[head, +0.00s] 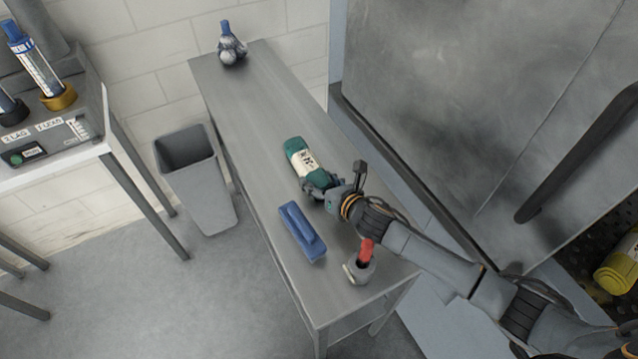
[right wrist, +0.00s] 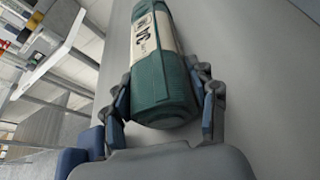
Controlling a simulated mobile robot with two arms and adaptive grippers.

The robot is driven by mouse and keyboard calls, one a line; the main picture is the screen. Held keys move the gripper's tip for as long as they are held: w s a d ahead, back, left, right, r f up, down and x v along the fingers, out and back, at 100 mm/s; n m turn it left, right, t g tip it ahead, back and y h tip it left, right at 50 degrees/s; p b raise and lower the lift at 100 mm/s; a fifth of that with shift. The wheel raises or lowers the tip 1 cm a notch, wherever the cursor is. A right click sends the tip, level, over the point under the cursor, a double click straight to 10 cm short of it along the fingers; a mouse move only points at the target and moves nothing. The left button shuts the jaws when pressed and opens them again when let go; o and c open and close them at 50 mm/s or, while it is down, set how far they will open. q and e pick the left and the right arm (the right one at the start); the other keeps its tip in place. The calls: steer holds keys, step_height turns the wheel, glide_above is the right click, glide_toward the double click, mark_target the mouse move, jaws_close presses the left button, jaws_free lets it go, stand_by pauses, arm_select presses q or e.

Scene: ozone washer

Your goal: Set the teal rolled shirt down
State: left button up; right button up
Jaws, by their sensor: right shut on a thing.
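The teal rolled shirt (head: 300,160) has a pale paper band with dark markings. It lies lengthwise over the grey metal bench, at about the middle of its length. My right gripper (head: 318,182) is shut on its near end. In the right wrist view the shirt (right wrist: 162,85) sits between the two fingers of the gripper (right wrist: 165,105), one on each side. I cannot tell whether the shirt touches the bench top. My left gripper is not in view.
A grey bin (head: 195,175) stands left. A large metal machine (head: 460,90) borders the right. Bench space beyond the shirt is clear.

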steer(key=o, duration=1.3)
steer(key=shift+s+r, duration=0.1)
steer(key=shift+s, duration=0.05)
steer(key=b+v, duration=0.1)
steer(key=v, duration=0.6)
steer(key=shift+s, duration=0.2)
